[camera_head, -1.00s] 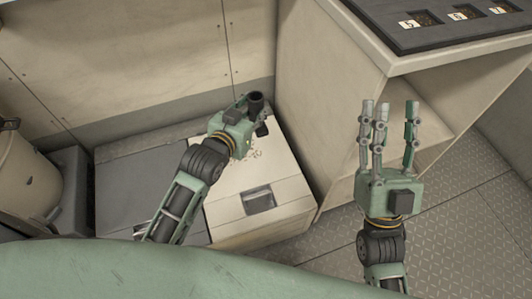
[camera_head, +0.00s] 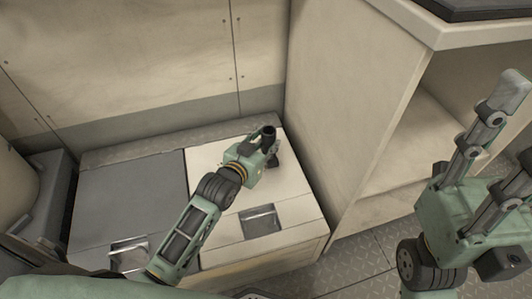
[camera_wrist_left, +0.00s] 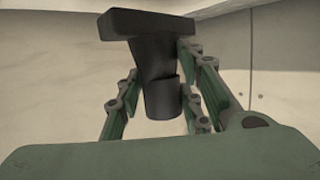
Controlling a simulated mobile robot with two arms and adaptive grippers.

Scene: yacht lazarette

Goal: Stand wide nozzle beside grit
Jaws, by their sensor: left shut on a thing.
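My left gripper (camera_head: 262,158) is shut on the black wide nozzle (camera_head: 268,137) above the pale locker lid (camera_head: 290,188). The nozzle's round tube end points up in the head view, and a dark lower part shows beside the fingers. I cannot tell whether it touches the lid. In the left wrist view the nozzle (camera_wrist_left: 150,60) sits between the fingers, its broad flat end at the top of the picture. The grit is not clear now; the gripper may hide it. My right gripper (camera_head: 482,135) is open and empty at the right, its fingers spread.
A grey lid (camera_head: 130,195) adjoins the pale lid on the left. A recessed latch (camera_head: 260,221) sits near the pale lid's front. A tall cabinet (camera_head: 350,100) with an open shelf stands close on the right. The wall (camera_head: 120,60) closes off the back.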

